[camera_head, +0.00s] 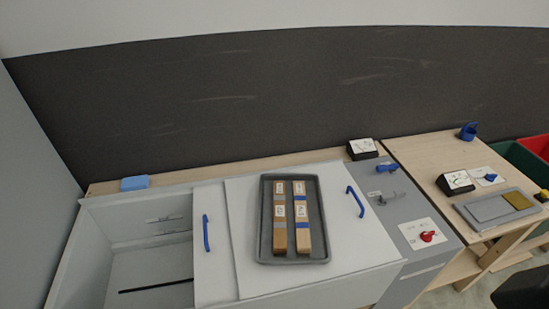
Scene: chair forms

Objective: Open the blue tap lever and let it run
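A small blue lever (386,168) sits on the grey panel (408,209) right of the white worktop, in the head view. A grey fitting (383,198) is just in front of it. The lever lies roughly crosswise; I cannot tell whether it is open, and no water is visible. A second small blue knob (490,177) sits on a white plate on the wooden table at the right. Neither of my grippers can be made out in this view.
A red knob (427,236) is at the panel's front. A dark tray (264,247) with wooden blocks lies on the white surface between blue handles (206,233) (355,201). An open basin (135,262) is at left. A grey tray (476,211) and green and red bins (538,146) are at right.

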